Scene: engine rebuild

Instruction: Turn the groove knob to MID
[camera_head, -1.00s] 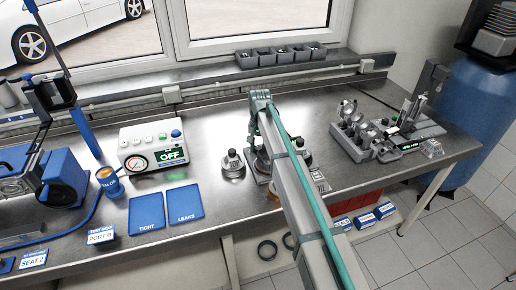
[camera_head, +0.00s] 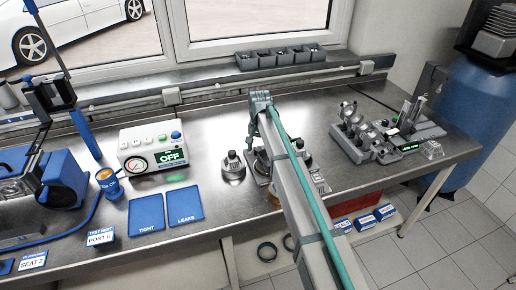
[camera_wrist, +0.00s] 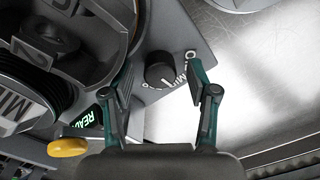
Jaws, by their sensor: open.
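The groove knob (camera_wrist: 160,70) is a round black knob on a grey panel in the wrist view. White lettering lies around it; "MID" is partly readable at its lower right, and the other labels are partly covered. A light mark shows at the knob's lower edge, but I cannot tell exactly which label it points at. My gripper (camera_wrist: 160,76) is open, with one fingertip on each side of the knob in the picture. Gaps show between knob and fingers.
Beside the knob are a green READY display (camera_wrist: 88,117), a yellow button (camera_wrist: 72,147) and a large round metal part (camera_wrist: 45,35). In the head view, a metal part (camera_head: 232,166) stands left of my arm and a fixture (camera_head: 365,135) stands right.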

